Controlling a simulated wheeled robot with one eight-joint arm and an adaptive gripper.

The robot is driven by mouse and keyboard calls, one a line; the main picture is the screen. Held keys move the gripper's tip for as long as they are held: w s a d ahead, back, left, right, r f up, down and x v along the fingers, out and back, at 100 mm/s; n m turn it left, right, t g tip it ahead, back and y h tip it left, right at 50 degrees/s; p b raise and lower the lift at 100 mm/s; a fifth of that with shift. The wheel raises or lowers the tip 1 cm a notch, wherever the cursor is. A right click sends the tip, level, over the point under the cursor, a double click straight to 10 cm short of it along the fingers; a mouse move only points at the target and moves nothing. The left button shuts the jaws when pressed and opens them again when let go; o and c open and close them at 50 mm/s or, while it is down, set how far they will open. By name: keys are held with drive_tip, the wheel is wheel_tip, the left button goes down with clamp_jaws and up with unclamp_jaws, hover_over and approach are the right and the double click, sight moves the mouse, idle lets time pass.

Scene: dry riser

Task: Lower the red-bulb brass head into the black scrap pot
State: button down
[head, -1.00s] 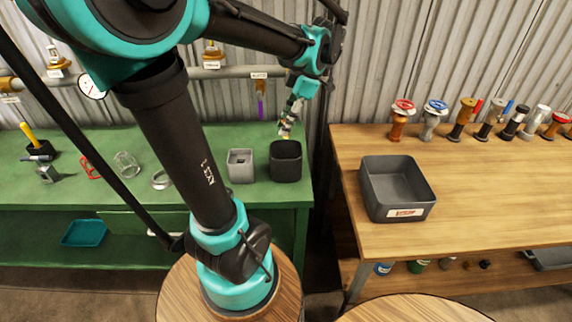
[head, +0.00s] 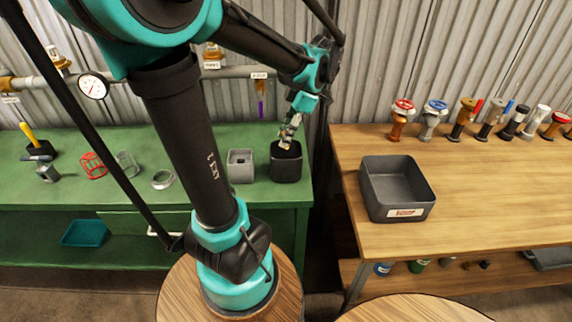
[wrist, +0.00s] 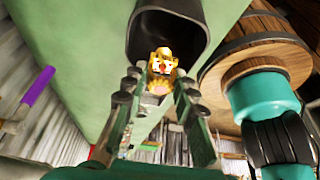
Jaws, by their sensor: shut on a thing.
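The brass head (wrist: 160,68) is gold with a small red spot, and it sits between my fingertips in the wrist view. My gripper (wrist: 162,78) is shut on it; it also shows in the head view (head: 288,138). The black scrap pot (head: 286,169) stands on the right end of the green bench. In the wrist view the pot's dark mouth (wrist: 168,16) lies just beyond the head. The gripper's tip is over the pot's opening in the head view. I cannot tell whether the head is below the rim.
A grey pot (head: 240,166) stands close to the left of the black pot. A purple-handled thing (head: 260,106) hangs from the pipe behind. A metal ring (head: 162,180) and red cage (head: 93,165) lie farther left. A grey bin (head: 397,188) sits on the wooden bench.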

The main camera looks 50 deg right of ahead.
drive_tip(key=shift+f, duration=2.6)
drive_tip(key=shift+f, duration=0.1)
drive_tip(key=c, duration=1.1)
unclamp_jaws()
drive_tip(key=shift+c, duration=0.2)
drive_tip(key=v, duration=1.2)
